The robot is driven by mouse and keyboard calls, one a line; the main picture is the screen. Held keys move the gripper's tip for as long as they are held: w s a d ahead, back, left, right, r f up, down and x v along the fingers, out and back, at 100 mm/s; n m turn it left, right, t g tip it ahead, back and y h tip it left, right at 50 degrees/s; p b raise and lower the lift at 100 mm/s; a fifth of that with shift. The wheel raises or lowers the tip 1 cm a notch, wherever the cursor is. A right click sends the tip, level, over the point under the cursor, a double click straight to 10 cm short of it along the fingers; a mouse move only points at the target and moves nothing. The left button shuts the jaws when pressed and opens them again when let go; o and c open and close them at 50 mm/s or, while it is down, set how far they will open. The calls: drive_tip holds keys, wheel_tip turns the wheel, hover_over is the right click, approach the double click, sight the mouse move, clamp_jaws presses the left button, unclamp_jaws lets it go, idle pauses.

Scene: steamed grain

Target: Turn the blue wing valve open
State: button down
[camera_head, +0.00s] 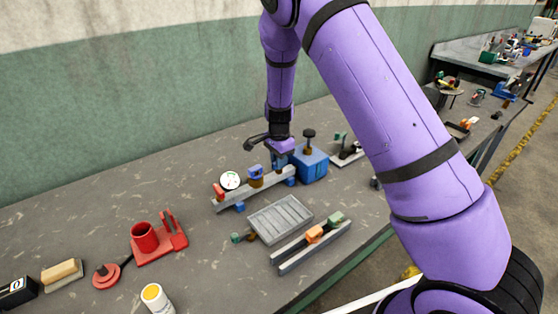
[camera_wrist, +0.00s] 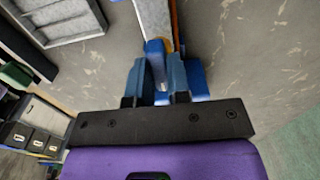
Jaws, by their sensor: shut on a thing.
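My gripper (camera_head: 280,161) points down over the right end of a pale grey rail (camera_head: 238,192) on the workbench. In the wrist view its two blue-grey fingers (camera_wrist: 157,84) are shut on a blue wing handle (camera_wrist: 154,54), one finger on each side. The handle stands at the end of the rail, which also shows in the wrist view (camera_wrist: 152,13). In the head view my gripper hides most of the held part. The wing's turn angle cannot be told. The rail also carries a round white gauge (camera_head: 230,180) and a blue-topped brass fitting (camera_head: 256,172).
A blue box (camera_head: 312,165) with a dark knob stands close right of my gripper. A grey ribbed tray (camera_head: 280,219) lies in front of the rail. A red holder (camera_head: 158,241) is at the left. The bench behind the rail is clear up to the wall.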

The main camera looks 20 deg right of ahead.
idle(0.4)
drive_tip(key=c, duration=1.1)
unclamp_jaws()
wheel_tip(320, 180, up, 11)
drive_tip(key=shift+f, duration=0.1)
